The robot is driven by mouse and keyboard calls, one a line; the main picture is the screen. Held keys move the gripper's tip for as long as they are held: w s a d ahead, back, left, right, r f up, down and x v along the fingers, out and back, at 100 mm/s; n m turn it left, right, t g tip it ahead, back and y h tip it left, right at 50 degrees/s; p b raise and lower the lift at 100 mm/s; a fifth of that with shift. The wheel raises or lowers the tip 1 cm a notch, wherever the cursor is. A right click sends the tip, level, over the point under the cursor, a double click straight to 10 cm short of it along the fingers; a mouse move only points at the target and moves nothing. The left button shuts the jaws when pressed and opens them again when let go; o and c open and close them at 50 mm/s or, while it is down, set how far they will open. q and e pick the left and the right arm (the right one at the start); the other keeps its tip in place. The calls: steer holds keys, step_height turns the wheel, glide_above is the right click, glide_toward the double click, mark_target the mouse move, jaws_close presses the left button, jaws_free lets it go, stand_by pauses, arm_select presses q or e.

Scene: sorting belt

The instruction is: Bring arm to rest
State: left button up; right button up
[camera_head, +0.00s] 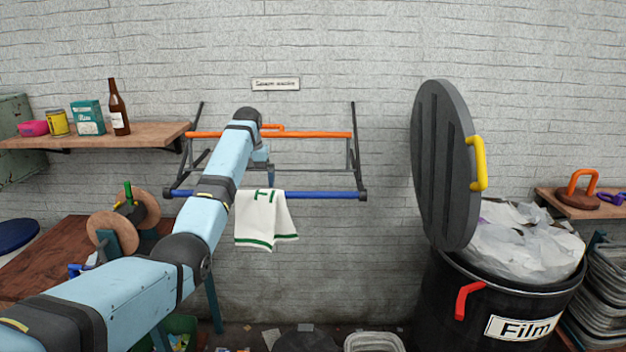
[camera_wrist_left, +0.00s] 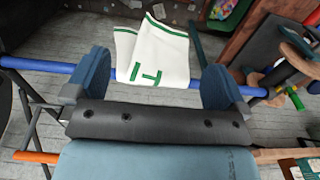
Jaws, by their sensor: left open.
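My left arm reaches up to a wall rack. Its gripper (camera_head: 266,172) is small and partly hidden behind the arm, just above the blue bar (camera_head: 325,194). In the left wrist view the gripper (camera_wrist_left: 155,82) is open, with its two blue fingers wide apart and nothing clamped. A white towel (camera_head: 265,222) with green stripes and a green mark hangs over the blue bar below the gripper. In the left wrist view the towel (camera_wrist_left: 165,60) shows between the fingers, apart from both. My right gripper is not in view.
An orange bar (camera_head: 325,134) runs above the blue one. A wooden shelf (camera_head: 160,133) with a bottle (camera_head: 118,108) is at left, above a table (camera_head: 40,257) with a spool. A black bin (camera_head: 432,305) marked Film, its lid (camera_head: 440,165) raised, stands at right.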

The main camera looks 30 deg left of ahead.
arm_select(q)
steer(key=s+d+f+m+t+y, duration=0.1)
steer(key=s+d+f, duration=0.15)
steer(key=f, duration=0.75)
steer(key=s+d+f+m+t+y, duration=0.1)
steer(key=s+d+f+t, duration=0.15)
steer(key=f, duration=0.65)
steer(key=s+d+f+m+t, duration=0.15)
steer(key=d+f, duration=0.25)
steer(key=f, duration=0.6)
steer(key=s+d+f+m+t+h, duration=0.1)
steer(key=s+d+f, duration=0.4)
steer(key=s, duration=0.2)
steer(key=s+d+f+m+t, duration=0.1)
steer(key=s+d+f+m, duration=0.1)
steer(key=s+d+f, duration=0.4)
steer(key=s+d+r+t+h, duration=0.1)
steer(key=s+d, duration=0.5)
steer(key=s, duration=0.6)
steer(key=s+d+r+m+t+h, duration=0.1)
steer(key=s+d+t+h, duration=0.2)
steer(key=s+d, duration=0.4)
steer(key=s, duration=0.6)
steer(key=shift+r, duration=0.4)
steer(key=shift+a+m, duration=0.1)
steer(key=shift+m, duration=0.15)
